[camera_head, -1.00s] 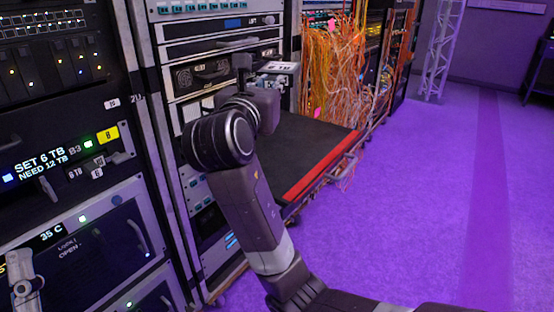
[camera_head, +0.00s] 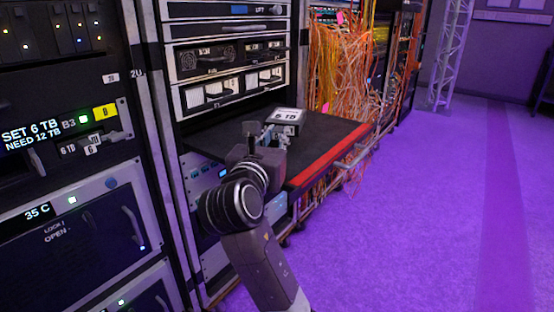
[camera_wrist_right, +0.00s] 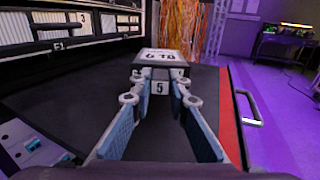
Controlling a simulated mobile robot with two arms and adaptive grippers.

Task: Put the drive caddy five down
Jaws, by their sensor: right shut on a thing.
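The drive caddy (camera_head: 286,117) is a small box with a white top label in large dark print, over the black pull-out shelf (camera_head: 325,131). In the right wrist view the caddy (camera_wrist_right: 161,63) shows a "5" on its near face, between the fingertips. My right gripper (camera_head: 275,136) is shut on the caddy's near end, its fingers running along the shelf. The caddy looks level and very low over or on the shelf; I cannot tell whether its underside touches. My left gripper is not in view.
The shelf has a red front edge (camera_head: 328,155) and a handle beyond it. Rack units with white-fronted drive bays (camera_head: 230,89) stand behind. Orange cables (camera_head: 340,65) hang just past the shelf. Bare shelf lies right of the caddy. Purple floor is open at right.

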